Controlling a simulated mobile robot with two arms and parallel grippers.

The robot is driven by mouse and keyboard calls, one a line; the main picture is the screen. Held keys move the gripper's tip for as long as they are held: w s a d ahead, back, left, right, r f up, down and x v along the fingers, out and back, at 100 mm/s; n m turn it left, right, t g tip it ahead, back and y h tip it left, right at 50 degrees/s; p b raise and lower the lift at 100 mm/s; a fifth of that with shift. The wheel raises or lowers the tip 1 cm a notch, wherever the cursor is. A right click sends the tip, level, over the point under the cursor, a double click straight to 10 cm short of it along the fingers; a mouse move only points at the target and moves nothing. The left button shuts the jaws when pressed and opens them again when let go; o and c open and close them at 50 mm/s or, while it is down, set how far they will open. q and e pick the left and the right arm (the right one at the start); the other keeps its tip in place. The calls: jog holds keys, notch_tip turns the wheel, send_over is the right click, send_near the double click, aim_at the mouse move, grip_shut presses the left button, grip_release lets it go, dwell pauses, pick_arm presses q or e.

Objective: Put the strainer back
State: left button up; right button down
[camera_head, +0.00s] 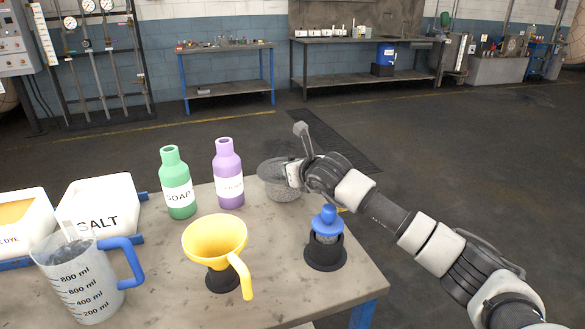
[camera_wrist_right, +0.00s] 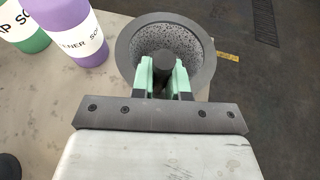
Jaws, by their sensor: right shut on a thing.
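The strainer (camera_head: 282,191) is a grey, speckled bowl with a wide rim, at the far edge of the table right of the purple bottle. My right gripper (camera_head: 296,172) reaches it from the right. In the right wrist view the green fingers of the right gripper (camera_wrist_right: 165,78) are shut on a dark round grip at the strainer (camera_wrist_right: 205,60), whose speckled inside shows. I cannot tell whether the strainer's underside touches the table, as its base is partly hidden. My left gripper is out of view.
A purple bottle (camera_head: 229,181) and a green soap bottle (camera_head: 177,189) stand left of the strainer. Nearer are a yellow funnel (camera_head: 215,238) in a black holder, a blue-topped piece (camera_head: 326,222) in another black holder (camera_head: 325,257), a measuring jug (camera_head: 81,280) and a salt tub (camera_head: 103,208).

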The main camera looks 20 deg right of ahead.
jog(key=shift+f, duration=0.15)
jog(key=c, duration=1.1)
grip_release()
jog(key=shift+r, duration=0.2)
jog(key=b+v, duration=0.1)
jog(key=v, duration=1.1)
jog(key=shift+f, duration=0.1)
